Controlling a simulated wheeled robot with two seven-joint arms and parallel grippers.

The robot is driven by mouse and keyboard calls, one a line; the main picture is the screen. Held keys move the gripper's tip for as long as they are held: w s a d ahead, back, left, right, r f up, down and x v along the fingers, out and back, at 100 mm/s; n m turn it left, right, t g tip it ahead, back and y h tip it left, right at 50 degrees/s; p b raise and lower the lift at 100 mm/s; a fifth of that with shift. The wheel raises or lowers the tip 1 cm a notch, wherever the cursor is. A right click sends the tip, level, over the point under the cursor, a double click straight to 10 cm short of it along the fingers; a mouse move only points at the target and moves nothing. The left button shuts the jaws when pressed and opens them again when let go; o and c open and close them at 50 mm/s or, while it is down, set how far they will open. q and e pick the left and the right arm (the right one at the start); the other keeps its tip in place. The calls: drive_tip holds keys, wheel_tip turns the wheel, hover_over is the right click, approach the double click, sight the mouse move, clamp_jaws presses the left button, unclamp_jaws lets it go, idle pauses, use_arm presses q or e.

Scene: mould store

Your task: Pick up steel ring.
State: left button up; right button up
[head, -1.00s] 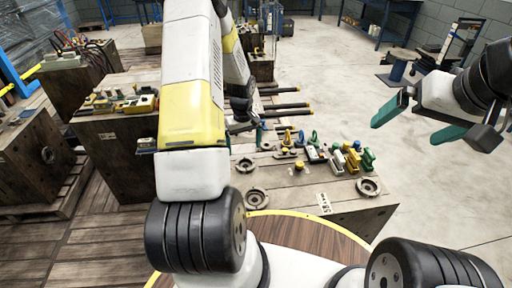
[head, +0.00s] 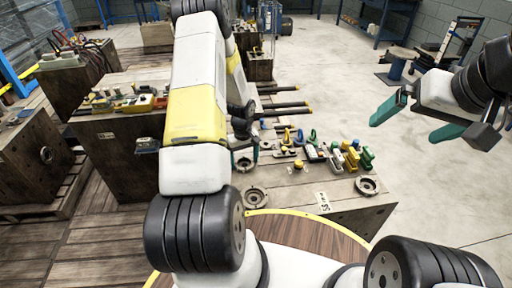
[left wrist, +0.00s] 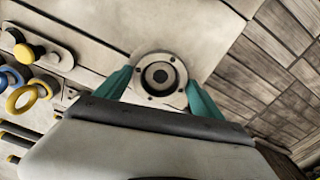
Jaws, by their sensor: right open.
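A round steel ring (left wrist: 160,75) with bolt holes lies flat on the wooden block, centred between my left gripper's fingers in the left wrist view. It is partly hidden in the head view (head: 243,161). My left gripper (left wrist: 161,84) is open, with a teal finger on each side of the ring; I cannot tell whether they touch it. In the head view the left gripper (head: 244,153) hangs over the block's left side. Similar rings lie at the block's front (head: 255,197) and right corner (head: 367,185). My right gripper (head: 418,118) is open and empty above the floor.
Several yellow, green and blue parts (head: 345,155) stand on the block (head: 290,190) right of the left gripper. Dark rods (head: 285,105) stick out behind. Another block (head: 110,160) with parts on top stands left.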

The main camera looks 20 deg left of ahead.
use_arm(q)
drive_tip(key=c, duration=1.4)
drive_tip(key=shift+r, duration=0.2)
drive_tip(key=shift+r, duration=0.7)
drive_tip(key=shift+s+d+r, duration=0.15)
drive_tip(key=shift+r, duration=0.35)
drive_tip(key=shift+s+d+r, duration=0.1)
drive_tip(key=shift+r, duration=0.4)
drive_tip(key=s+d, duration=0.2)
drive_tip(key=s, duration=0.2)
drive_tip(key=s+d, duration=0.3)
drive_tip(key=s, duration=0.1)
drive_tip(key=s+d+r, duration=0.1)
drive_tip(key=s+d, duration=0.2)
drive_tip(key=s, duration=0.2)
drive_tip(key=shift+d+r, duration=0.1)
drive_tip(key=shift+d, duration=0.1)
drive_tip(key=shift+w, duration=0.1)
